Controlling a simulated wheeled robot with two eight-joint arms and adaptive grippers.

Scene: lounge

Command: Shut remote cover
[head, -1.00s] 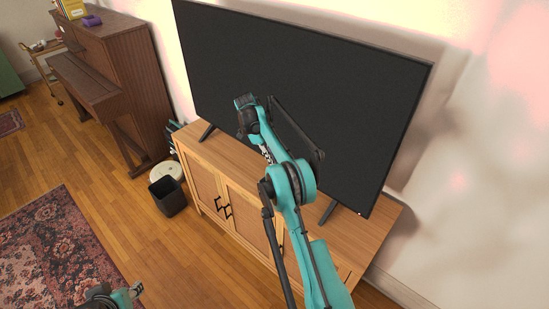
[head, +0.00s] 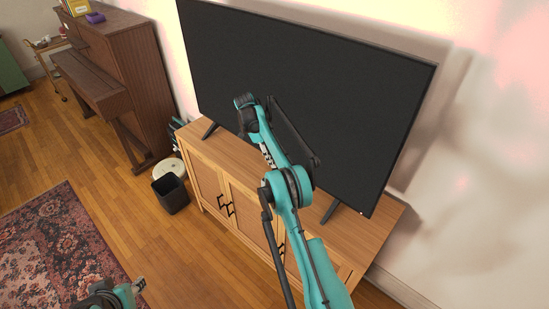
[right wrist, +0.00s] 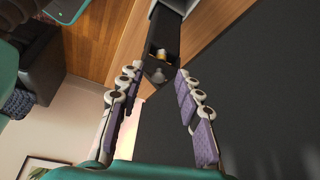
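A dark remote (right wrist: 169,28) shows in the right wrist view, near the top middle against the wooden surface. It has an open recess with what look like batteries (right wrist: 161,56) inside. I cannot clearly make out its cover. My right gripper (right wrist: 156,82) is open, with its purple-padded fingers apart. The remote lies beyond the fingertips, and nothing is clearly held between them. In the head view my right arm reaches over the cabinet and hides the remote. My left gripper (head: 137,286) is only partly in view at the bottom left, too small to read.
A large black television (head: 330,90) stands on the wooden cabinet (head: 235,160), right behind my right arm. A black bin (head: 171,194) stands on the floor left of the cabinet. A brown piano (head: 125,80) is farther left. A patterned rug (head: 50,245) lies on open floor.

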